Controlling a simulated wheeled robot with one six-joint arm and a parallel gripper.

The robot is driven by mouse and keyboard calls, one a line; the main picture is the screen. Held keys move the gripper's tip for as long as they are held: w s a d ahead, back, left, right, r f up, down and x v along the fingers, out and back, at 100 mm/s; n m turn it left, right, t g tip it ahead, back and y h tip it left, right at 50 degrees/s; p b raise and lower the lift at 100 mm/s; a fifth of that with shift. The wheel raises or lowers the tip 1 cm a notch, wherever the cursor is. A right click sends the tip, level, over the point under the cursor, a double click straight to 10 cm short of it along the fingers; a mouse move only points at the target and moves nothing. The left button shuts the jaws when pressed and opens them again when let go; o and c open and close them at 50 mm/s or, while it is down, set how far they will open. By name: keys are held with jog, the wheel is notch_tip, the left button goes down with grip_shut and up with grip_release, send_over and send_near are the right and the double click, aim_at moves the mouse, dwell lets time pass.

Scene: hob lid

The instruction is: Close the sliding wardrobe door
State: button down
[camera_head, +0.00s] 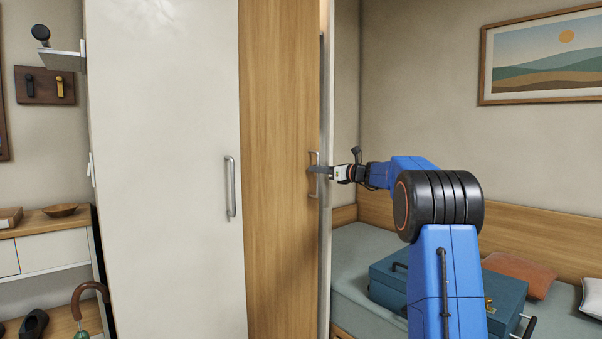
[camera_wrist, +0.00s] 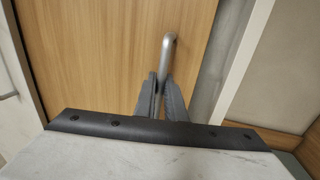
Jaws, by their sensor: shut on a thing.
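The wardrobe has a white door panel (camera_head: 165,130) on the left with a vertical bar handle (camera_head: 231,188). To its right is a wooden sliding door (camera_head: 280,130) with its own metal bar handle (camera_head: 312,160) near its right edge. A narrow gap shows between the wooden door's right edge and the wardrobe's right side post (camera_head: 326,120). My gripper (camera_head: 322,170) reaches in from the right and is shut on the wooden door's handle. In the wrist view, the fingers (camera_wrist: 161,98) close around the handle bar (camera_wrist: 168,50), whose upper end shows above them. The handle's lower part is hidden.
A bed (camera_head: 365,275) with a teal suitcase (camera_head: 385,282) and cushions stands at the right, below my arm. A framed picture (camera_head: 541,56) hangs above it. At the left are a shoe bench (camera_head: 45,250) and an umbrella handle (camera_head: 88,290).

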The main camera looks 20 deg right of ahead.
jog(key=d, duration=0.2)
jog(key=w+d, duration=0.1)
jog(key=d, duration=0.1)
jog(key=shift+w+d, duration=0.1)
jog(key=shift+w, duration=0.05)
jog(key=shift+r, duration=0.1)
jog(key=c, duration=2.1)
grip_release()
jog(key=shift+d, duration=0.2)
jog(key=v, duration=1.7)
